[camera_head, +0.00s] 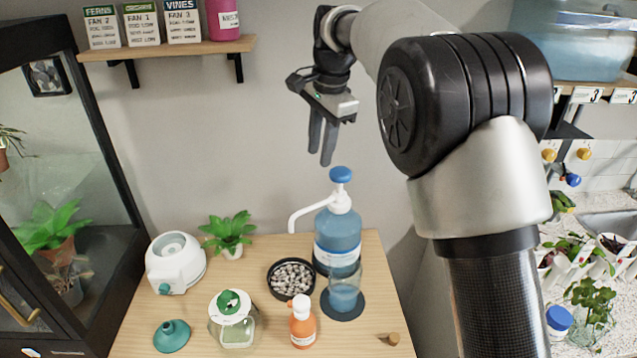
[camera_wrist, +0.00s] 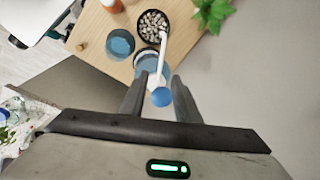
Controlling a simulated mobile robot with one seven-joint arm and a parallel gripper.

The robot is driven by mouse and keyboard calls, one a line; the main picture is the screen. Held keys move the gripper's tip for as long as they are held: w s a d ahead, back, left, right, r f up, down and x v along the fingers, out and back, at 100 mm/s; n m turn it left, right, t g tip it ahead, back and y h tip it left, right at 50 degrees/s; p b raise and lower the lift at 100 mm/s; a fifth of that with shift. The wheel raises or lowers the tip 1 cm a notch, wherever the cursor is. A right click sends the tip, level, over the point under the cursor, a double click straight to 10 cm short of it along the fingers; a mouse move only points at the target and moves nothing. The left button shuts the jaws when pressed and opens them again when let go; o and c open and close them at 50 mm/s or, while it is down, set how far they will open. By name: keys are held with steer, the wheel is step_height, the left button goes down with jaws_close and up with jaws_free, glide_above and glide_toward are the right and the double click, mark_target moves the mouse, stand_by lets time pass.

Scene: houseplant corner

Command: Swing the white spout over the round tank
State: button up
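The pump bottle (camera_head: 338,243) is a blue-filled bottle with a white collar and a blue knob (camera_head: 340,175). Its white spout (camera_head: 308,212) points left, with its tip bent down. In the wrist view the spout (camera_wrist: 163,52) reaches from the blue knob (camera_wrist: 161,97) toward the pebble dish. A white appliance with a round open top (camera_head: 175,262) stands at the table's back left; I cannot tell whether this is the round tank. My gripper (camera_head: 320,158) is open and empty, pointing down above the pump. In the wrist view its fingers (camera_wrist: 158,80) flank the knob, apart from it.
The wooden table (camera_head: 255,335) holds a pebble dish (camera_head: 291,278), a blue-filled beaker (camera_head: 344,290) on a dark mat, an orange bottle (camera_head: 302,322), a green-capped glass jar (camera_head: 232,318), a green funnel (camera_head: 172,336) and a small plant (camera_head: 229,233). A shelf (camera_head: 165,48) hangs at upper left.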

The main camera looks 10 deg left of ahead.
steer(key=w, duration=0.1)
glide_toward(311, 207)
steer(key=f, duration=0.5)
steer(key=w+a+f, duration=0.1)
steer(key=f, duration=0.1)
steer(key=shift+w+f+b, duration=0.1)
steer(key=shift+f+b, duration=0.1)
steer(key=shift+b, duration=0.2)
jaws_close()
